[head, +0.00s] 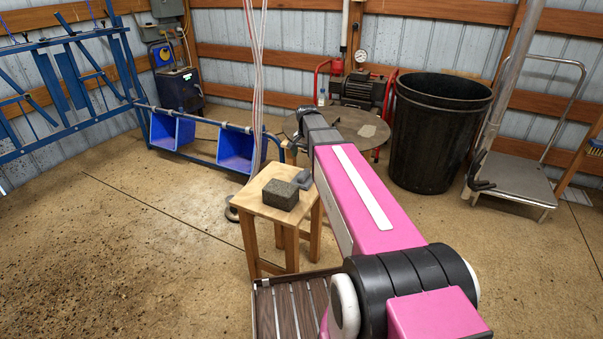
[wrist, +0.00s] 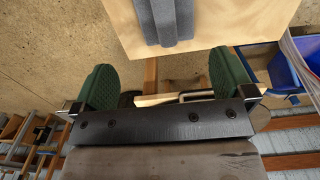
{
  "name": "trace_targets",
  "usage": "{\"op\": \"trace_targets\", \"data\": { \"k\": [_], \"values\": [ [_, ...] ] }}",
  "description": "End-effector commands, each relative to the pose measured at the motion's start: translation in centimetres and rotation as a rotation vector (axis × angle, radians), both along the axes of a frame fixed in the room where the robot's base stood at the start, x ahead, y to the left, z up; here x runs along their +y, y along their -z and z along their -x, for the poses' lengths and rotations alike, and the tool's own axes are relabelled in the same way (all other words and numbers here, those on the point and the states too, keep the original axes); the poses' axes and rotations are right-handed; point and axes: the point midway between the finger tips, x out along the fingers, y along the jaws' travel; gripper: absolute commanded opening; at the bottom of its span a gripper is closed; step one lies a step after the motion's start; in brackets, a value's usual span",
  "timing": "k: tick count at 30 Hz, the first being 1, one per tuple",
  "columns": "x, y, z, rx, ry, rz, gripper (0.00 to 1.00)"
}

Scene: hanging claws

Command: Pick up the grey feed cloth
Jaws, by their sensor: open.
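The grey feed cloth (wrist: 165,22) shows at the top of the wrist view as a grey, folded shape lying at the edge of a pale wooden stool top (wrist: 225,22). In the head view, a small grey shape (head: 303,179) at the stool's far right, partly behind my arm, appears to be the same cloth. My gripper (wrist: 163,66) is open, its two green ribbed fingers wide apart with nothing between them. The cloth lies beyond the fingertips, apart from them. In the head view my fingers cannot be made out clearly.
A dark rough block (head: 280,196) sits on the stool (head: 262,210), close beside the cloth. Pale hanging hoses (head: 258,80) come down behind the stool. A round table (head: 350,125) and a black bin (head: 437,130) stand behind my arm. The floor at left is open.

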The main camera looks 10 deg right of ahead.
Motion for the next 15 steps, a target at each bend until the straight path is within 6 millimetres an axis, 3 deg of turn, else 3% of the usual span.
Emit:
{"op": "trace_targets", "data": {
  "k": [7, 15],
  "values": [
    [0.0, 1.2, 0.1, 0.002, -0.001, 0.0, 1.0],
    [0.1, 4.8, 0.1, 0.001, -0.001, 0.0, 1.0]
  ]
}}
